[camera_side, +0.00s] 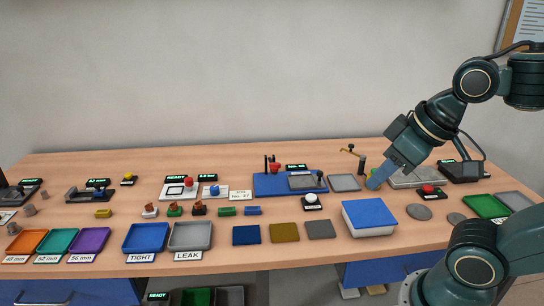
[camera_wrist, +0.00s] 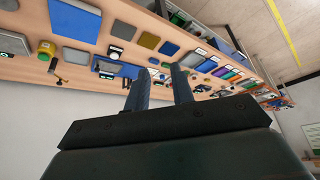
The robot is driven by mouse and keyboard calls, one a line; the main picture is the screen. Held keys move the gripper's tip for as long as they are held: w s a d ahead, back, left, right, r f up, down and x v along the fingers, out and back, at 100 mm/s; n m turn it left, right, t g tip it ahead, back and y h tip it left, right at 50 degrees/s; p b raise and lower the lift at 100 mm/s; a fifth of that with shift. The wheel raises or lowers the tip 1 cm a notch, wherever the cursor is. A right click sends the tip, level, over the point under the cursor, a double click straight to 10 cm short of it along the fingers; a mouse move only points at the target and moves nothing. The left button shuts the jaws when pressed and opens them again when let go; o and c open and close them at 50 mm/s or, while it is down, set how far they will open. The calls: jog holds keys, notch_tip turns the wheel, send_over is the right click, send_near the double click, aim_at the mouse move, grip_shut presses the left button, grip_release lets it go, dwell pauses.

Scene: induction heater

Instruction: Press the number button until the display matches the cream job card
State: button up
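The cream job card (camera_side: 240,195) stands on the bench, left of the blue marking machine (camera_side: 268,186); its number looks like 47 but is small. The small dark display (camera_side: 296,167) with green text is at the machine's back; its digits are too small to read surely. A white round button (camera_side: 311,198) on a black base sits in front of the machine and looks like the number button; it also shows in the wrist view (camera_wrist: 116,49). My gripper (camera_side: 374,183) is right of the machine, apart from the button. In the wrist view its fingers (camera_wrist: 157,80) are apart and empty.
A grey plate (camera_side: 344,183) lies between the machine and my gripper. A blue-topped box (camera_side: 369,216) stands in front, and a red button (camera_side: 428,189) is to the right. Coloured pads (camera_side: 285,232) and trays (camera_side: 146,237) line the front edge.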

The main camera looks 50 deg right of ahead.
grip_shut()
dwell(1.1)
